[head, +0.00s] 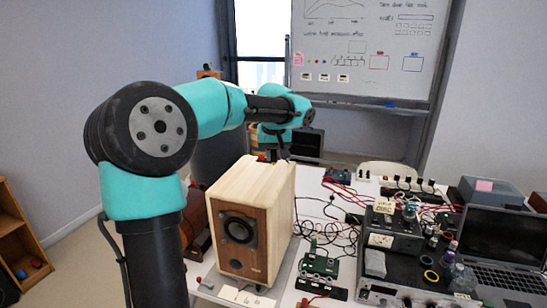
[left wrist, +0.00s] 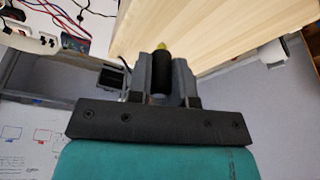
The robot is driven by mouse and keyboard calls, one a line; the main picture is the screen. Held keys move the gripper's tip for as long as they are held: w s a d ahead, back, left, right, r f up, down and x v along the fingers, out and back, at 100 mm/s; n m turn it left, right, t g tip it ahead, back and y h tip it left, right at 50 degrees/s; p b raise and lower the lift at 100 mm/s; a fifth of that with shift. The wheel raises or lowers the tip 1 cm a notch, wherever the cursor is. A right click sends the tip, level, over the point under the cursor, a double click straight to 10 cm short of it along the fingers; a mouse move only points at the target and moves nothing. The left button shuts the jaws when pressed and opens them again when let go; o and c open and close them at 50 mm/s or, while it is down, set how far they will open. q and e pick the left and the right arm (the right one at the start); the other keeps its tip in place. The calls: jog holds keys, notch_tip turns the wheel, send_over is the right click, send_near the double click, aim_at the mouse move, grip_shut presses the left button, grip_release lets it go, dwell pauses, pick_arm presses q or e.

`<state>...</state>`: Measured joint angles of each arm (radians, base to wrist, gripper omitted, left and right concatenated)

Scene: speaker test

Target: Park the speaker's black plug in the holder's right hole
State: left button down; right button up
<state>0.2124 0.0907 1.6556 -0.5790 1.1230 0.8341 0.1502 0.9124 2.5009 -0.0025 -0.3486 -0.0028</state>
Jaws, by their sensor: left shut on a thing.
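The speaker (head: 236,235) is a pale wooden box with a brown front and a dark round cone, upright on the white table. My left gripper (head: 273,153) is behind the speaker's top in the head view, its fingertips mostly hidden. In the left wrist view the gripper (left wrist: 161,78) is shut on the black plug (left wrist: 161,76), whose yellowish tip points toward the pale wood of the speaker (left wrist: 215,30). I cannot make out the holder or its holes for certain. My right gripper is not in view.
A green terminal board (head: 319,265) stands right of the speaker among loose black and red cables. Farther right are a black instrument (head: 392,240), small bottles and a laptop (head: 505,240). A whiteboard (head: 365,45) is at the back. A white card (head: 247,297) lies in front.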

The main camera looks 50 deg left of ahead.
pick_arm(q)
jog(key=shift+r, duration=1.4)
jog(key=shift+r, duration=1.95)
jog(key=shift+d, duration=0.1)
jog(key=s+d, duration=0.1)
jog(key=d, duration=2.9)
jog(key=f, duration=4.8)
jog(key=shift+a+f, duration=0.1)
jog(key=shift+a, duration=0.2)
